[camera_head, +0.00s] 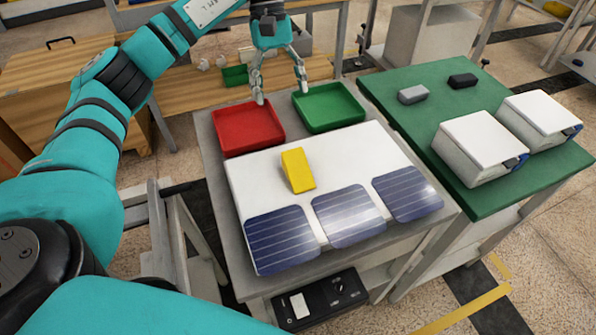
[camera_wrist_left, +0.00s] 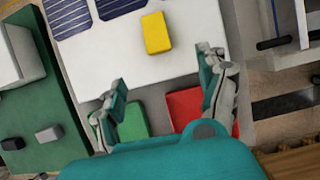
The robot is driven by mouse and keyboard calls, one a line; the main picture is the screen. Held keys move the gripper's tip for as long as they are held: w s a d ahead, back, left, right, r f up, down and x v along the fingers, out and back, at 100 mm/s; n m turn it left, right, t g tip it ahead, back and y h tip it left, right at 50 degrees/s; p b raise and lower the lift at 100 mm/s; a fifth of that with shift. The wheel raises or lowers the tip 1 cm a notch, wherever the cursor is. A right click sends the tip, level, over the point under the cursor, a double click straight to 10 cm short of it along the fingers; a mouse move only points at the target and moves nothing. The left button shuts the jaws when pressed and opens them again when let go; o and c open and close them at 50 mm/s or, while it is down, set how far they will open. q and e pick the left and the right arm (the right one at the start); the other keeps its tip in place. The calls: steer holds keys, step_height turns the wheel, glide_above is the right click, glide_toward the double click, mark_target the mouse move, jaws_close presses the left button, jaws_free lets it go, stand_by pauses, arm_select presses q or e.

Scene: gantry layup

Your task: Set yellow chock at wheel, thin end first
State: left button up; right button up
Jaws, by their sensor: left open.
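The yellow chock (camera_head: 298,171) lies on a white board (camera_head: 360,158) on the grey table. It also shows in the left wrist view (camera_wrist_left: 156,33). Its thin end cannot be told for certain. I cannot make out a wheel in either view. My left gripper (camera_head: 282,94) is open and empty above the far side of the table, over the red and green trays, beyond the chock and apart from it. Its two fingers show spread in the left wrist view (camera_wrist_left: 163,72). My right gripper is in neither view.
A red tray (camera_head: 219,147) and a green tray (camera_head: 332,127) stand behind the board. Several blue solar panels (camera_head: 349,216) lie along its front edge. A green table (camera_head: 415,129) at right bears two white boxes (camera_head: 470,160) and two small blocks, grey (camera_head: 412,94) and black (camera_head: 462,81).

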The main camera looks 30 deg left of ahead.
arm_select(q)
glide_toward(293, 153)
steer(key=f, duration=0.1)
steer(key=p+x, duration=0.1)
steer(key=x, duration=0.3)
steer(key=shift+s+f, duration=0.15)
steer(key=shift+f, duration=0.1)
steer(key=shift+d+f, duration=0.1)
steer(key=shift+f, duration=0.1)
steer(key=p+x, duration=0.2)
steer(key=x, duration=0.2)
steer(key=shift+s+d+f, duration=0.1)
steer(key=shift+s+d, duration=0.05)
steer(key=shift+d, duration=0.1)
steer(key=shift+f, duration=0.2)
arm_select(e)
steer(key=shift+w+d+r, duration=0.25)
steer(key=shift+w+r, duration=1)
arm_select(q)
steer(key=c, duration=1.5)
steer(key=shift+o, duration=0.2)
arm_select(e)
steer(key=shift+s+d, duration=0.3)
